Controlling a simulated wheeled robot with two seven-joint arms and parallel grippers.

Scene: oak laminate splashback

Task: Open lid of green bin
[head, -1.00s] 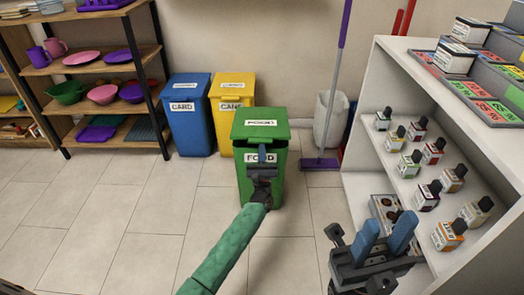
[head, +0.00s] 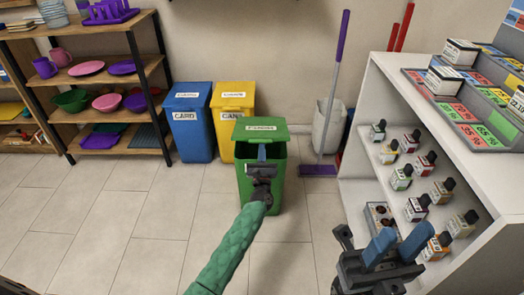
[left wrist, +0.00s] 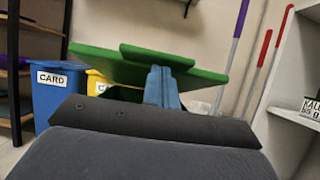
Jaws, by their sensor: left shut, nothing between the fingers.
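The green bin (head: 252,192) stands on the floor in the middle of the head view. Its green lid (head: 258,127) is raised at the front, with a dark gap between lid and bin. The lid also shows in the left wrist view (left wrist: 115,66), above my fingers. My left gripper (head: 262,152) is shut and empty at the bin's front opening, with its blue fingertips (left wrist: 161,82) at the underside of the lid. Whether they touch it is hard to tell. My right gripper (head: 396,244) is open and empty, in front of the white shelf.
A blue bin (head: 190,125) and a yellow bin (head: 232,103) stand behind to the left. A purple broom (head: 332,90) and a pale bin (head: 328,128) are behind to the right. The white shelf unit (head: 362,125) with bottles is at right. The left floor is clear.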

